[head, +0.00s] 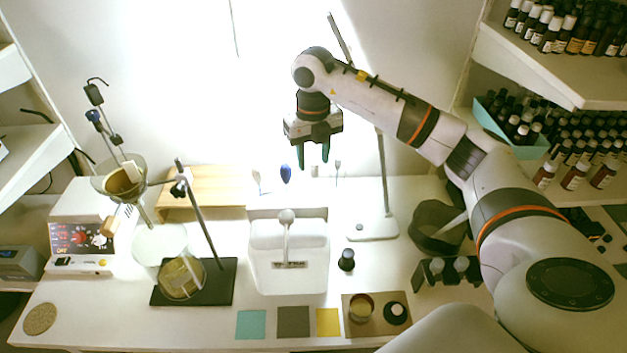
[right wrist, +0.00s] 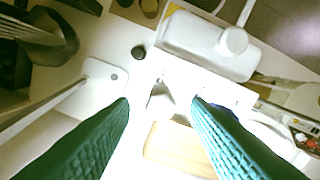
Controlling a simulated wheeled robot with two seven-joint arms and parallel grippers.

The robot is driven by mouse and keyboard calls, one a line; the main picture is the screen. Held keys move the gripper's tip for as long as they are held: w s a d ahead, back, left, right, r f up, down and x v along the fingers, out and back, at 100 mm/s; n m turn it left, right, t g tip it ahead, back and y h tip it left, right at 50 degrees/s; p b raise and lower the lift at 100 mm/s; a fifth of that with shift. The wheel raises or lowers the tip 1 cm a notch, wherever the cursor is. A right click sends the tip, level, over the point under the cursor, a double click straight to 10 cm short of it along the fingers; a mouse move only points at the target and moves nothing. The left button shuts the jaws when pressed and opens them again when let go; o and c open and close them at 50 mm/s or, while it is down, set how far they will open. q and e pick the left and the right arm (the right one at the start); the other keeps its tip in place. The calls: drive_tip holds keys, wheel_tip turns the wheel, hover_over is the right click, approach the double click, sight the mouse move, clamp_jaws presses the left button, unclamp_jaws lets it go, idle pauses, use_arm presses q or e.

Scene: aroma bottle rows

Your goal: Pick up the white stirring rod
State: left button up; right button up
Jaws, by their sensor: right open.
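A thin pale upright tool (head: 337,168), which looks like the white stirring rod, stands behind the sink at its right. In the right wrist view a pale tool (right wrist: 160,98) lies between the fingers in the picture, with nothing gripped; its tip shape is unclear. A blue-headed tool (head: 286,174) and another whitish tool (head: 257,182) stand to its left; which is the rod is not certain. My right gripper (head: 313,158) points down, open and empty, above and just left of the pale tool. Its green fingers also fill the right wrist view (right wrist: 161,99). My left gripper is out of view.
The white sink (head: 260,270) with its tap stands in front of the tools. A white stand base (head: 372,230) with a tall pole is to the right, near my arm. A wooden board (head: 205,188) lies left. A black-capped bottle (head: 347,260) stands beside the sink.

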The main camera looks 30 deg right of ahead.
sight(314, 172)
drive_tip(key=f+p, duration=0.2)
drive_tip(key=f, duration=0.1)
drive_tip(key=shift+s+f, duration=0.2)
drive_tip(key=shift+s, duration=0.15)
drive_tip(key=shift+f, duration=0.35)
drive_tip(key=shift+w+f, duration=0.1)
drive_tip(key=shift+f, duration=0.1)
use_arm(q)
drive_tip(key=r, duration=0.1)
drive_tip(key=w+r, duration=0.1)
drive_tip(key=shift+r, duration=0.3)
use_arm(e)
drive_tip(key=c, duration=0.9)
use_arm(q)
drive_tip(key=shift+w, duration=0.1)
use_arm(e)
wheel_tip(314, 172, up, 10)
drive_tip(key=b, duration=0.3)
drive_tip(key=shift+a+r, duration=0.1)
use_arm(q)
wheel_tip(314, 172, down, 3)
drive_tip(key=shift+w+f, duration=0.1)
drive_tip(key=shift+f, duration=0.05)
